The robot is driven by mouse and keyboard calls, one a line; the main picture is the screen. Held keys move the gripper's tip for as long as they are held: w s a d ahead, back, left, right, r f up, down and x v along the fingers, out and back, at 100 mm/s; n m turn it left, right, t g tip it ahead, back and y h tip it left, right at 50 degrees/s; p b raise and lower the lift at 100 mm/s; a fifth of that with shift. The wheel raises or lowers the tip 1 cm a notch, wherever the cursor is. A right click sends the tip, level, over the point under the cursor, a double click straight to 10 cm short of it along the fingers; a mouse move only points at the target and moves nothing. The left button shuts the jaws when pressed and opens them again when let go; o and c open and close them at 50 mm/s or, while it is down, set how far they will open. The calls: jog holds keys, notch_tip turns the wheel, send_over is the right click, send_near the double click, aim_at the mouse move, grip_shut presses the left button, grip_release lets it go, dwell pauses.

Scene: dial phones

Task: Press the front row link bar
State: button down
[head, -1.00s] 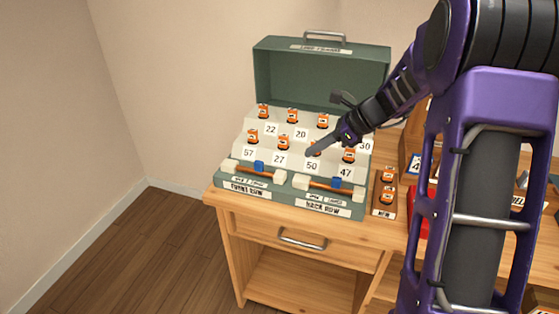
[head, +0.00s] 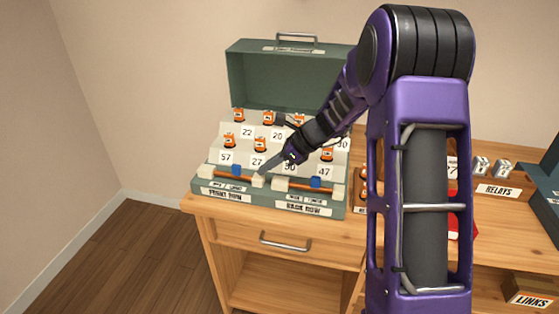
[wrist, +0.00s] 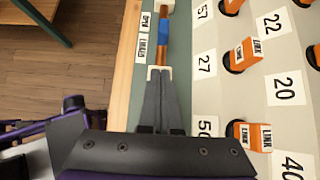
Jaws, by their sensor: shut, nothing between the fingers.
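The front row link bar (head: 220,171) is a copper-coloured rod between two white end blocks, with a blue sleeve (head: 236,170) on it, above the "FRONT ROW" label (head: 222,195). In the wrist view the bar (wrist: 160,55) runs away from me, its blue sleeve (wrist: 165,33) beside an open/linked label (wrist: 143,36). My gripper (head: 263,173) is shut and empty. Its fingertips (wrist: 160,82) are at the bar's right end block (head: 258,181); I cannot tell whether they touch it.
Stepped rows of orange link pieces (head: 260,144) with number cards rise behind the bars, inside a green open-lidded case (head: 290,75). The case stands on a wooden desk (head: 250,222). My arm hides the desk's middle.

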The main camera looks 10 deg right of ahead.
aim_at(235, 165)
jog(key=shift+w+a+f, duration=0.1)
jog(key=shift+w+a, duration=0.2)
jog(key=shift+a, duration=0.4)
jog(key=shift+w+a+f, duration=0.1)
jog(key=shift+w+a, duration=0.15)
jog(key=shift+a, duration=0.45)
jog(key=shift+w+a, duration=0.3)
jog(key=shift+a, duration=0.4)
jog(key=shift+w+a+p, duration=0.25)
jog(key=shift+w+a, duration=0.05)
jog(key=shift+a, duration=0.4)
jog(key=shift+w+a+p, duration=0.2)
jog(key=shift+w+a, duration=0.05)
jog(key=shift+a, duration=0.45)
jog(key=shift+w+a+p, duration=0.25)
jog(key=shift+w+a, duration=0.05)
jog(key=shift+a, duration=0.4)
jog(key=shift+r, duration=0.1)
jog(key=shift+d, duration=0.25)
jog(key=d, duration=0.1)
jog(key=s+d, duration=0.1)
jog(key=d, duration=0.1)
jog(key=d+r+p, duration=0.1)
jog(key=shift+s+d, duration=0.15)
jog(key=shift+s, duration=0.25)
jog(key=p+v, duration=0.1)
jog(key=v, duration=0.7)
jog(key=shift+d, duration=0.2)
